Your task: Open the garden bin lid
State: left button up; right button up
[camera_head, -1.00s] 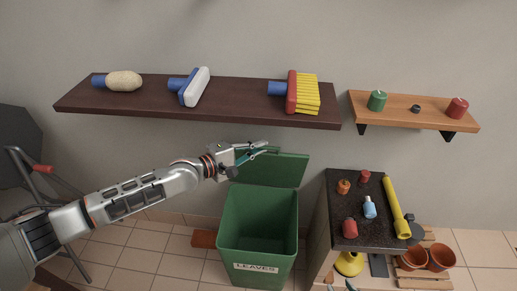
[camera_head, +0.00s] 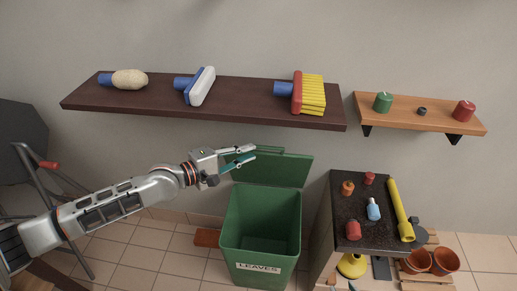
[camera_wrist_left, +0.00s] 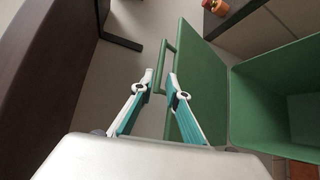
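The green garden bin (camera_head: 262,222) with a LEAVES label stands on the floor with its mouth uncovered. Its lid (camera_head: 265,170) is swung up and back toward the wall, with a bar handle (camera_head: 285,149) along its top edge. The lid (camera_wrist_left: 205,85) and handle (camera_wrist_left: 169,60) also show in the left wrist view. My left gripper (camera_head: 253,154) is open and empty at the left end of the lid, its fingertips apart just short of the handle. Only small tips of what looks like my right gripper (camera_head: 341,288) show at the bottom edge.
A dark shelf (camera_head: 225,104) with several brushes hangs above the lid. A small wooden shelf (camera_head: 440,114) with candles is to its right. A dark-topped cabinet (camera_head: 345,210) with small items stands close right of the bin. A folding frame (camera_head: 55,200) is at left.

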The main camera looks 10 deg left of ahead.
pick_arm(q)
jog(key=v, duration=0.5)
jog(key=shift+s+a+r, duration=0.15)
jog(key=shift+a, duration=0.05)
